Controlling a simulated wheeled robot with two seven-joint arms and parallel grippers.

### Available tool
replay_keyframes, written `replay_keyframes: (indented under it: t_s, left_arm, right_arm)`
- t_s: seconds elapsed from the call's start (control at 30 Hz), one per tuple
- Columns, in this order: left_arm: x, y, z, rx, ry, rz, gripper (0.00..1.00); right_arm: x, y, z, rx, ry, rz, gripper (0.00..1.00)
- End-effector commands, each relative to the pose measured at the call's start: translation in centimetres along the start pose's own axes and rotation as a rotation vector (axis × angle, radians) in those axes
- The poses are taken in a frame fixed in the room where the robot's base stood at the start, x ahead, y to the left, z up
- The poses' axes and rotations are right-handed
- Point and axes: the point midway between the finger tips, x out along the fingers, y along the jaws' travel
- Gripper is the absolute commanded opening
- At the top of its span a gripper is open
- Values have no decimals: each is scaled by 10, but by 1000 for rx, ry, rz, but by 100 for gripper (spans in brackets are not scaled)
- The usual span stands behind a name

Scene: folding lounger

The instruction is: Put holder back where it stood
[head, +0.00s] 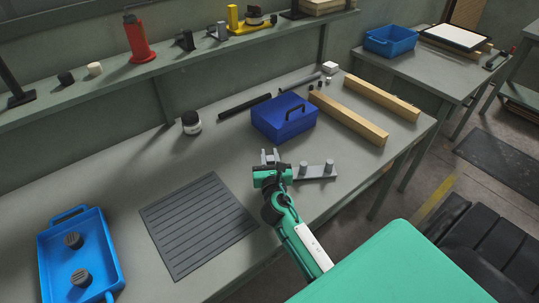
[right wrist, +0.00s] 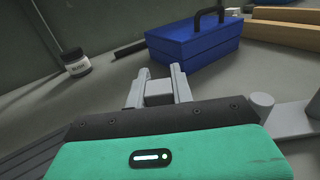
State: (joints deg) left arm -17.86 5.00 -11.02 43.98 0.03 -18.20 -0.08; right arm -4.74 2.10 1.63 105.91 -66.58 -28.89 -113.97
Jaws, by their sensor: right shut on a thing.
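The holder (head: 315,172) is a grey flat plate with upright round pegs, near the front edge of the bench in front of the blue toolbox. In the right wrist view its plate and a peg (right wrist: 262,106) show at the right. In the right wrist view the grey prongs (right wrist: 160,86) point toward the toolbox. My left gripper is not in view.
The blue toolbox (head: 284,118) stands just behind, with two wooden beams (head: 350,117) to its right. A ribbed dark mat (head: 198,226) lies left of the gripper. A jar (head: 191,123) and a blue tray (head: 80,255) with two dark knobs stand farther left.

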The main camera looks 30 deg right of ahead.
Motion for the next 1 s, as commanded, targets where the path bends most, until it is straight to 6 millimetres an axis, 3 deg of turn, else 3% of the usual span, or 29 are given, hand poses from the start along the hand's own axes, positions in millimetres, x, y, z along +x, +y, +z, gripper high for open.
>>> replay_keyframes:
  t_s: [0.13, 0.47, 1.0]
  left_arm:
    - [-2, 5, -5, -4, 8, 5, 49]
    - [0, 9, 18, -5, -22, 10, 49]
    - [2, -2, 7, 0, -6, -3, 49]
  right_arm:
    - [0, 0, 0, 0, -1, 0, 0]
    - [0, 0, -2, 0, 0, 1, 0]
    - [0, 0, -6, 1, 0, 1, 0]
